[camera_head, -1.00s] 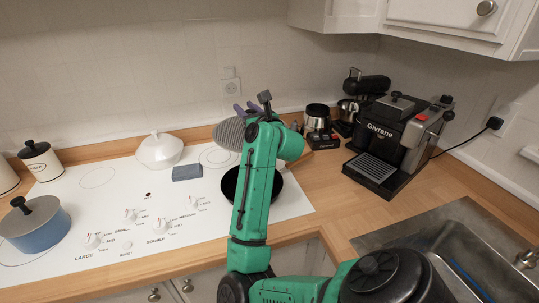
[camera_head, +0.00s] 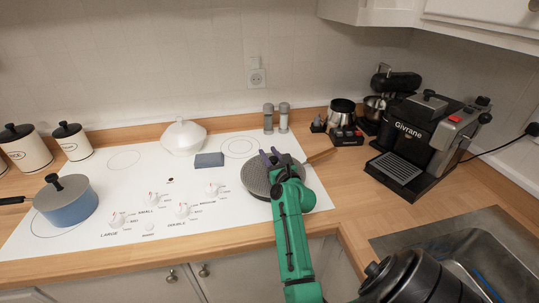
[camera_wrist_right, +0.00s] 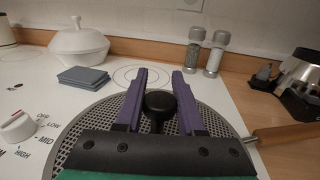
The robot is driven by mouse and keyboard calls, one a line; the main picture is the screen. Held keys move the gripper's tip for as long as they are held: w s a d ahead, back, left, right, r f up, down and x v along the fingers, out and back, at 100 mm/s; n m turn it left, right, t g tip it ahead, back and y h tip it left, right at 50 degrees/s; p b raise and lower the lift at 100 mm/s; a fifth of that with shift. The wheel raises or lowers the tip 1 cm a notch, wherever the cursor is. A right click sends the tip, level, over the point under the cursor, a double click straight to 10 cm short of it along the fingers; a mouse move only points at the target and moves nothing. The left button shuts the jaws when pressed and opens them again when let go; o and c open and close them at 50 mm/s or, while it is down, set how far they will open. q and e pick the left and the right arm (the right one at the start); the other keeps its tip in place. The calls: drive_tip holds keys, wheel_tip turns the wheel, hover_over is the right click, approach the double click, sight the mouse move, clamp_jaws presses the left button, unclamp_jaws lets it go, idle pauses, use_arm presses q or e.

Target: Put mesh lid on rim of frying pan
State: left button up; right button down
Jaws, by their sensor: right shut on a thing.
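The round grey mesh lid (camera_head: 256,178) lies over the frying pan on the right front of the white stove. It also shows in the right wrist view (camera_wrist_right: 82,125), with its black knob (camera_wrist_right: 160,102) between the purple fingers. My right gripper (camera_head: 270,156) is shut on that knob, seen close in the wrist view (camera_wrist_right: 160,76). The pan's bowl is hidden under the lid and my arm. The pan's wooden handle (camera_head: 322,156) sticks out to the right. I cannot tell whether the lid touches the rim all round. My left gripper is not in view.
A grey-blue block (camera_head: 209,160) and a white lidded dish (camera_head: 183,137) stand left of the pan. Two shakers (camera_head: 283,117) stand behind it. A blue pot (camera_head: 66,203) is at the far left. A coffee machine (camera_head: 418,133) and sink (camera_head: 450,245) are right.

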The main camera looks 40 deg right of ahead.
sight(275, 162)
drive_tip(key=c, duration=0.5)
unclamp_jaws()
drive_tip(key=shift+a, duration=0.1)
drive_tip(key=shift+s+r, duration=0.1)
drive_tip(key=shift+r, duration=0.05)
drive_tip(key=p+v, duration=0.2)
drive_tip(key=v, duration=0.5)
drive_tip(key=shift+s, duration=0.25)
drive_tip(key=shift+w, duration=0.2)
drive_tip(key=shift+s, duration=0.1)
